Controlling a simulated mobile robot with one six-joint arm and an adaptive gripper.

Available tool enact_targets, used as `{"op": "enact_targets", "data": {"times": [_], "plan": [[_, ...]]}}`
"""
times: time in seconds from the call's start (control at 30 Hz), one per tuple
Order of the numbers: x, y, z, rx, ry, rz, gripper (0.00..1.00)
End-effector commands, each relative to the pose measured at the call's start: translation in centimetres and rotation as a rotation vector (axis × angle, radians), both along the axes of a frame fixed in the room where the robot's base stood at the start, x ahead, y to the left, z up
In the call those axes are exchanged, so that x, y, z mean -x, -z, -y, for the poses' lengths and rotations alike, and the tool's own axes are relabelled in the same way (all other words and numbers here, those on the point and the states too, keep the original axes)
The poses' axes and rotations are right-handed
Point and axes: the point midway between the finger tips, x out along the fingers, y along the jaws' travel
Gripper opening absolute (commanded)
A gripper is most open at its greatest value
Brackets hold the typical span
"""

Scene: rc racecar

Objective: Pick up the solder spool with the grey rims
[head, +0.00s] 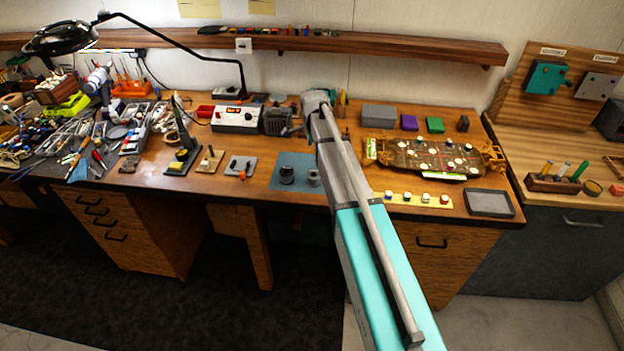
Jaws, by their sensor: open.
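Two small spools stand side by side on a blue mat (292,159) on the workbench. The left spool (287,174) looks dark all over. The right spool (314,178) looks lighter grey, close beside my arm in the picture. Rim colours are hard to make out at this size. My arm reaches from the bottom right up over the bench. My gripper (289,131) shows small and dark near the arm's far end, behind and above the spools in the picture. It is open, apart from both spools, and its fingers are hard to make out.
A white soldering station (238,119) stands behind the mat. Left are a black stand (182,160) and small boards. Right are a brown circuit-covered chassis (430,157), a yellow strip (413,199) and a grey tray (489,203). A shelf (350,42) runs above.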

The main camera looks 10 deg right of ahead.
Motion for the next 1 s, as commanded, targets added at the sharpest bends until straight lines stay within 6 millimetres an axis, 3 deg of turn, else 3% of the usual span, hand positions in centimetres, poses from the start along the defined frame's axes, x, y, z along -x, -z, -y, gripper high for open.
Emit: {"op": "enact_targets", "data": {"times": [0.47, 1.0], "plan": [[0.0, 0.4, 0.0, 0.000, 0.002, 0.000, 1.00], [0.0, 4.2, -0.1, 0.000, 0.001, 0.000, 1.00]]}}
